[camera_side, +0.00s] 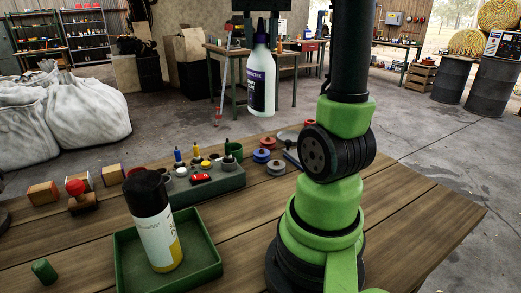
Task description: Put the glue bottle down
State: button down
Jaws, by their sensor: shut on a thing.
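The glue bottle (261,83) is white with a dark label and a dark purple cap. It hangs upright in the air above the table, at the top middle of the side view. My gripper (261,22) is at the top edge of the picture, partly cut off, and shut on the glue bottle near its cap. The wooden table (400,215) lies well below the bottle, with a clear gap between them.
A green tray (205,262) at the front left holds a black-capped spray can (155,225). Behind it are a grey-green holder (225,183) with small items, a red-knobbed stamp (79,192) and several small spools (276,167). The table's right side is bare.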

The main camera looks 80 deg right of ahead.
notch_tip(320, 180, down, 25)
dwell(0.6)
jog(key=shift+f, duration=0.15)
jog(key=c, duration=0.8)
grip_release()
